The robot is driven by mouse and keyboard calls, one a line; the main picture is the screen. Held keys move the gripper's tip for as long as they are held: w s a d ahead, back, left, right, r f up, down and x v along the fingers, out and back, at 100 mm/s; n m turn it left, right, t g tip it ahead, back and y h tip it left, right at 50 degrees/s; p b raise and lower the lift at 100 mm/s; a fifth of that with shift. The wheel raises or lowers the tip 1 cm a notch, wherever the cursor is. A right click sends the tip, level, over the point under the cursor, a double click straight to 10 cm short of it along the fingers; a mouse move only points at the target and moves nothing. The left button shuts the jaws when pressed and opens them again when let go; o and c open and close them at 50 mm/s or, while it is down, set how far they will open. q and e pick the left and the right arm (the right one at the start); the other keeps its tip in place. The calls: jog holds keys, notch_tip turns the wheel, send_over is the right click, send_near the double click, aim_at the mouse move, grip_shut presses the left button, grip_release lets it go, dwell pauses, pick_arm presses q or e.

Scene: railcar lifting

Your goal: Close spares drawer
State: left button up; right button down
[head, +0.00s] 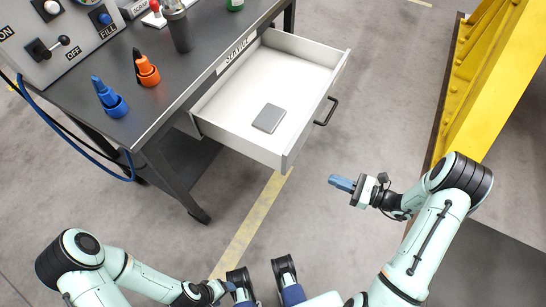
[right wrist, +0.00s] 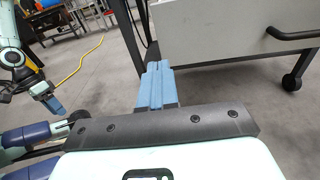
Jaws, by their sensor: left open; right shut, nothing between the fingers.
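The spares drawer (head: 232,105) is a white drawer pulled out from under the dark workbench, below the label (head: 237,52). Its black handle (head: 330,111) is on the front, facing right and toward me; the handle also shows at the upper right of the right wrist view (right wrist: 290,35). A flat grey box (head: 268,118) lies in the drawer. My right gripper (head: 341,183) is shut and empty, beyond the drawer front and nearer to me, not touching it. My left gripper (head: 228,287) is low at the bottom edge, away from the drawer, and open.
A yellow frame (head: 485,75) stands at the right. Clear floor lies between it and the drawer. A blue cable (head: 75,145) hangs left.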

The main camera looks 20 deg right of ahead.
jog(key=w+d, duration=0.1)
jog(key=t+b, duration=0.1)
send_near(292, 152)
jog(key=x, duration=0.7)
jog(key=shift+s, duration=0.1)
